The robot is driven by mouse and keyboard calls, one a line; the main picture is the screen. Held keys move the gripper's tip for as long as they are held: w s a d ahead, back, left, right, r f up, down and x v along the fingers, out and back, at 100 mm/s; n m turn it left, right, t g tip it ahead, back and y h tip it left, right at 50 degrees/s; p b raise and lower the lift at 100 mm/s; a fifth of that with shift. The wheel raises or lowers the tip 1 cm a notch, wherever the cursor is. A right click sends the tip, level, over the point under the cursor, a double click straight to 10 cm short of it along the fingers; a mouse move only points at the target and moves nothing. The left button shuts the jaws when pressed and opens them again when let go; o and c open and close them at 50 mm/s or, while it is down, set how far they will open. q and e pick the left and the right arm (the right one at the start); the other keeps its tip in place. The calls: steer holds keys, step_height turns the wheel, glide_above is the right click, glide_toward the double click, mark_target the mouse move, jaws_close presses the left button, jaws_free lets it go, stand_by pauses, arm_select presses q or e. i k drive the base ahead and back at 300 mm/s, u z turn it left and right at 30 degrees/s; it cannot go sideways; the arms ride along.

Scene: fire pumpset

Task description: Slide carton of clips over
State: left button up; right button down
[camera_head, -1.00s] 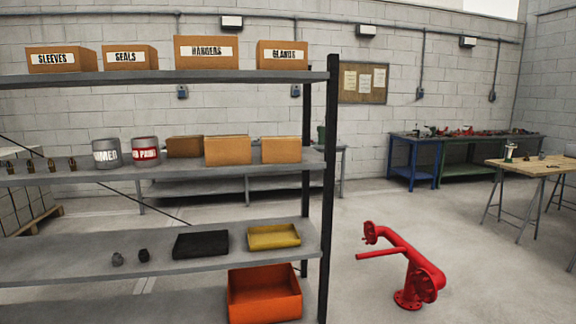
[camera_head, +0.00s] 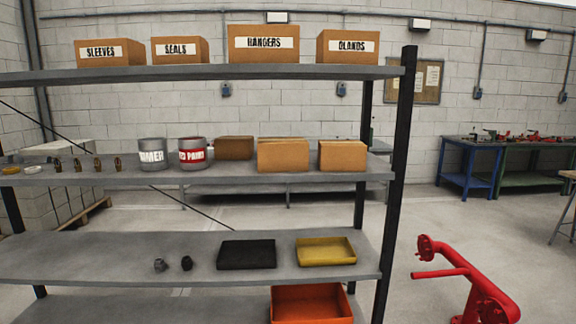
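Three plain brown cartons stand on the second shelf from the top, and none shows a readable label, so I cannot tell which one holds clips. One carton (camera_head: 234,148) sits further back beside the paint cans. A larger carton (camera_head: 283,155) stands at the front, right of it. A third carton (camera_head: 342,156) stands near the right end, with a small gap between it and the larger one. Neither of my grippers is in view.
The shelf unit (camera_head: 200,176) has a dark upright (camera_head: 398,170) at its right. Labelled boxes (camera_head: 264,44) fill the top shelf. Cans (camera_head: 152,154) and brass fittings stand left of the cartons. Below are a black tray (camera_head: 247,254) and yellow tray (camera_head: 326,252). A red pipe (camera_head: 470,285) stands right.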

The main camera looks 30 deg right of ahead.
mark_target(334, 156)
steer(key=u, duration=0.25)
steer(key=i, duration=0.9)
steer(key=z, duration=0.55)
steer(key=i, duration=0.55)
steer(key=z, duration=0.5)
